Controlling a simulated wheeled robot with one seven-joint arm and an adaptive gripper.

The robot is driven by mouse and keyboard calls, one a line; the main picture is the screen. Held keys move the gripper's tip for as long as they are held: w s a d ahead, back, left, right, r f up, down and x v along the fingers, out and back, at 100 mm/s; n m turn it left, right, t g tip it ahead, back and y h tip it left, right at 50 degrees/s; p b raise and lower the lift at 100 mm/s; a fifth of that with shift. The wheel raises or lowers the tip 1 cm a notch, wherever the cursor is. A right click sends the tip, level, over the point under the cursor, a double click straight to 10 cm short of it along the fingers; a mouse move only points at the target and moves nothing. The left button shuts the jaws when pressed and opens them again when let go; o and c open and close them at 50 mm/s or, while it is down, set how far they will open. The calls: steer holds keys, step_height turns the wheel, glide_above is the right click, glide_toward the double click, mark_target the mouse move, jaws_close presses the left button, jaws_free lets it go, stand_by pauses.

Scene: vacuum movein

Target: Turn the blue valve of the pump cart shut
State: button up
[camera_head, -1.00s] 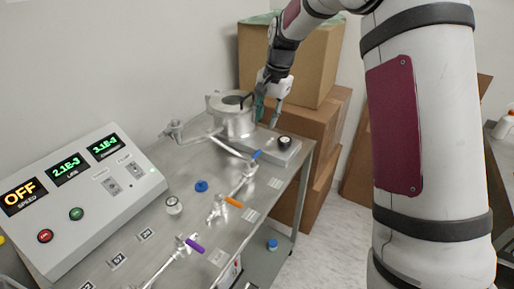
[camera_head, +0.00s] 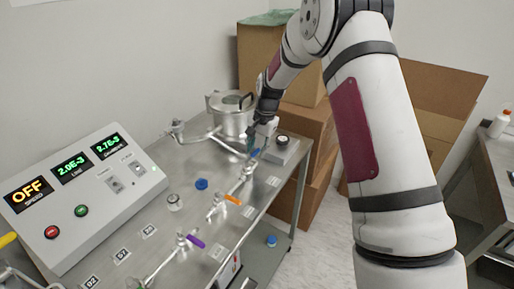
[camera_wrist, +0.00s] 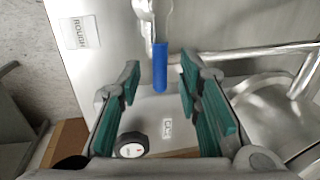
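The blue valve handle (camera_wrist: 160,68) shows in the wrist view at the upper middle, pointing down the picture between and just beyond my fingertips. In the head view the blue handle (camera_head: 255,152) is small, at the far end of the pump cart (camera_head: 215,262). My gripper (camera_wrist: 158,85) is open, with green pads on either side. No contact with the handle is visible. In the head view my gripper (camera_head: 258,142) is right above the handle and partly hides the area around it.
A black knob (camera_wrist: 131,145) sits on a metal block below my gripper. A metal chamber (camera_head: 230,112) and pipes stand close by. Orange (camera_head: 233,200) and purple (camera_head: 195,241) handles are nearer. A control box (camera_head: 85,195) is at the left, cardboard boxes (camera_head: 300,125) behind.

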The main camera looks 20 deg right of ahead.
jaws_close()
steer(key=shift+s, duration=0.1)
steer(key=s+m, duration=0.1)
steer(key=m, duration=0.1)
steer(key=s+d+m, duration=0.1)
steer(key=m, duration=0.1)
steer(key=shift+h, duration=0.4)
steer(key=s+m, duration=0.1)
steer(key=m, duration=0.1)
steer(key=s+m, duration=0.1)
steer(key=m, duration=0.1)
steer(key=shift+m+t+h+p, duration=0.3)
steer(key=shift+m+h+p, duration=0.05)
steer(key=shift+m+h, duration=0.05)
steer(key=s+m, duration=0.1)
steer(key=m, duration=0.1)
steer(key=s+m+p, duration=0.1)
steer(key=m, duration=0.1)
steer(key=shift+s+a+m+h, duration=0.1)
steer(key=shift+a+m+h, duration=0.2)
steer(key=shift+a+h, duration=0.1)
steer(key=shift+s+a+m+g+h+p, duration=0.2)
steer(key=shift+s+a+m, duration=0.2)
steer(key=shift+m, duration=0.7)
steer(key=shift+s+a+m+g+h+p, duration=0.1)
steer(key=shift+s+a+m+g+p, duration=0.2)
steer(key=shift+m, duration=0.8)
steer(key=shift+s+a, duration=0.1)
